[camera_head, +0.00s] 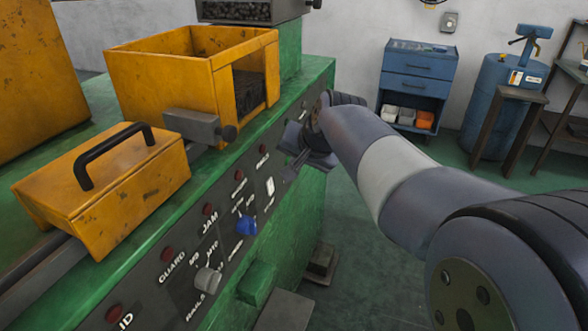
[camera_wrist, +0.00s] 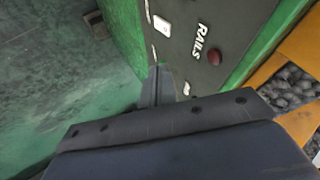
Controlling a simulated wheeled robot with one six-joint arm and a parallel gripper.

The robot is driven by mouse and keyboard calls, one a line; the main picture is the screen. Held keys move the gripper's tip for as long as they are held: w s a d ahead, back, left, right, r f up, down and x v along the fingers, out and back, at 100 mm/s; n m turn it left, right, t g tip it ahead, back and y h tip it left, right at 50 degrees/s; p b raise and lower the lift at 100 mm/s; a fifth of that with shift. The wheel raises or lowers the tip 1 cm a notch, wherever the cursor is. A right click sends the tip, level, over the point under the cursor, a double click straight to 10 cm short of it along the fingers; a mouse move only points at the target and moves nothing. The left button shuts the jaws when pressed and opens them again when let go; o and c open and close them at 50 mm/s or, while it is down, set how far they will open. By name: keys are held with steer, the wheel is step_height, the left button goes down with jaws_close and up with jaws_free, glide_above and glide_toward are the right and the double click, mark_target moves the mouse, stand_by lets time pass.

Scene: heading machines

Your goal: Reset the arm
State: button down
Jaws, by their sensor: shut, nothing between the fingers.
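My gripper (camera_head: 292,168) is at the end of my arm, close to the sloped dark control panel (camera_head: 222,230) of the green machine. In the wrist view my gripper (camera_wrist: 158,88) is shut and empty, its fingers together in front of the panel (camera_wrist: 185,45). The panel's "RAILS" label and a dark red lamp (camera_wrist: 214,56) show just beyond the fingers. I cannot tell whether the fingertips touch the panel. In the head view the panel also bears a blue knob (camera_head: 246,225), a grey knob (camera_head: 207,281) and a white switch (camera_head: 270,187).
An open yellow box (camera_head: 165,85) and a yellow cover with a black handle (camera_head: 105,185) sit on the machine. A blue drawer cabinet (camera_head: 418,78) and a blue drum (camera_head: 500,95) stand at the back.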

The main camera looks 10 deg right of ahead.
steer(key=shift+s+r, duration=0.3)
steer(key=shift+r, duration=0.2)
